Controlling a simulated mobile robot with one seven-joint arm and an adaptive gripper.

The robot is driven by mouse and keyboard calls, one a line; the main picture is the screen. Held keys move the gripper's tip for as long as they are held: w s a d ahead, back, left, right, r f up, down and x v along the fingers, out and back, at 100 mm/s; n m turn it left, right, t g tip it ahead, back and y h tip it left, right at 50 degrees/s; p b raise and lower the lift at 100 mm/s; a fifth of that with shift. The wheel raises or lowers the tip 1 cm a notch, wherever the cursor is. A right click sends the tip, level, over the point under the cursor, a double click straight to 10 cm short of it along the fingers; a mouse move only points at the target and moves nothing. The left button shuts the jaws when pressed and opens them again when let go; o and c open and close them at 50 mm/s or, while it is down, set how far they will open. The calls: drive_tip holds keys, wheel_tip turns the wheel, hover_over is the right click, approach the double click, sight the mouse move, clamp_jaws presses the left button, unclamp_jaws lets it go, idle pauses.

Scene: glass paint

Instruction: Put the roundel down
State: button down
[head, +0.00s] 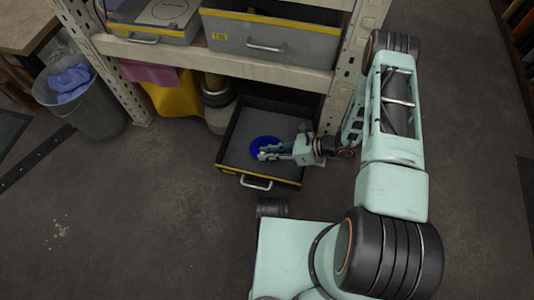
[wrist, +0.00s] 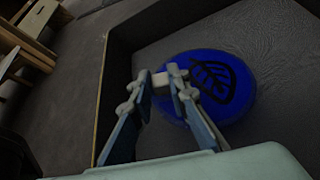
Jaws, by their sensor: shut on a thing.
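The roundel (head: 255,142) is a round blue disc inside the open grey drawer (head: 235,172), near its middle. In the wrist view the roundel (wrist: 240,88) shows a black leaf outline and appears to lie flat on or just over the drawer's grey lining; I cannot tell whether it touches. My gripper (head: 264,152) reaches in from the right, low over the drawer. In the wrist view my gripper (wrist: 172,78) is shut on the roundel's near-left edge. The fingertips hide that part of the rim.
The drawer has a yellow-edged front with a handle (head: 256,184). Above it stands a shelf rack (head: 215,60) with grey bins (head: 275,35). A bucket with blue cloth (head: 85,100) stands at the left. The lining around the roundel is bare.

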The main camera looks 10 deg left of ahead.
drive_tip(key=c, duration=1.8)
unclamp_jaws()
drive_tip(key=shift+c, duration=0.2)
drive_tip(key=shift+d+r, duration=0.15)
drive_tip(key=shift+r, duration=0.05)
drive_tip(key=p+v, duration=0.3)
drive_tip(key=v, duration=0.8)
drive_tip(key=shift+d, duration=0.3)
drive_tip(key=shift+r, duration=0.15)
